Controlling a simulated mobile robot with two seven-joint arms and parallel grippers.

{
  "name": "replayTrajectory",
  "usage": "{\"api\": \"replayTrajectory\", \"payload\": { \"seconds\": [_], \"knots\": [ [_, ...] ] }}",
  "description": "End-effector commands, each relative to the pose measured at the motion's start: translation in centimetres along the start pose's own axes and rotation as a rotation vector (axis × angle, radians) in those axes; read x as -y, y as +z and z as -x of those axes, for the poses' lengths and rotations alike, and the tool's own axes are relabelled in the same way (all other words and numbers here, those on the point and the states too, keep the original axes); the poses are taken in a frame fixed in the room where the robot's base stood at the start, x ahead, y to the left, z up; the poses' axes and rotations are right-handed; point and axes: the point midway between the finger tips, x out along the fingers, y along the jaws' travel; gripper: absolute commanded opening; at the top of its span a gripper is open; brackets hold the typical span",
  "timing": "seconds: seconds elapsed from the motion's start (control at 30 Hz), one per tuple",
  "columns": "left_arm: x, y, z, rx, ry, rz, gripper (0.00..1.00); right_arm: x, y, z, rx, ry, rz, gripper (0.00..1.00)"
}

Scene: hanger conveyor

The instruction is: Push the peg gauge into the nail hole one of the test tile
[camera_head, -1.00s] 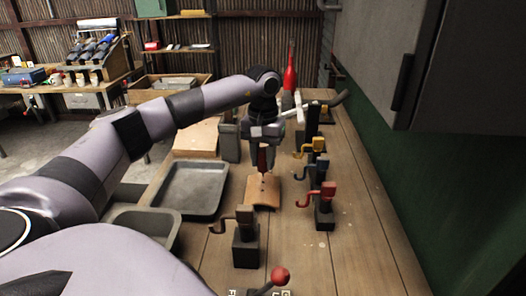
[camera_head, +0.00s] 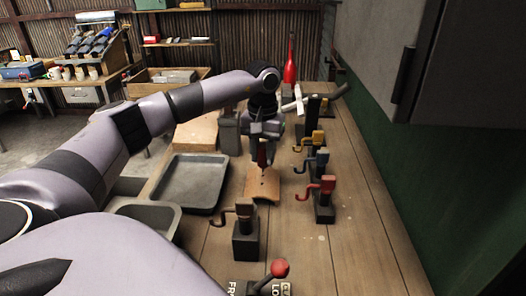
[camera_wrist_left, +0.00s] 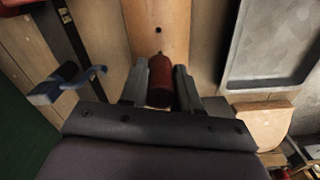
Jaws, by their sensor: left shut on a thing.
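The test tile (camera_head: 262,190) is a tan, curved piece lying on the wooden bench in the head view. It also shows at the top of the left wrist view (camera_wrist_left: 172,22), with a dark nail hole (camera_wrist_left: 158,30) ahead of the peg gauge. My left gripper (camera_head: 263,150) is shut on the red peg gauge (camera_wrist_left: 160,84), with one dark finger on each side of its handle. In the head view the gauge points down over the far part of the tile. I cannot tell whether its tip is in a hole. My right gripper is not in view.
Hook stands with red (camera_head: 326,190), blue (camera_head: 321,158) and yellow (camera_head: 317,138) parts line the right of the tile. Another dark hook stand (camera_head: 245,238) is in front. A grey tray (camera_head: 166,188) lies left. A red-knobbed lever (camera_head: 279,268) is at the front.

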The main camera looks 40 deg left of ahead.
Motion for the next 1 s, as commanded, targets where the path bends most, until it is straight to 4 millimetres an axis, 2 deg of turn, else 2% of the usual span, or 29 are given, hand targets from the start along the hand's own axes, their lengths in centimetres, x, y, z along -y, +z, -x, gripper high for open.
{"api": "replayTrajectory", "payload": {
  "seconds": [1.0],
  "knots": [
    [0.0, 0.0, -1.0, 0.0, 0.0, 0.0, 0.04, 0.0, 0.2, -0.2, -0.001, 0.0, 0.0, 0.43]
  ]
}}
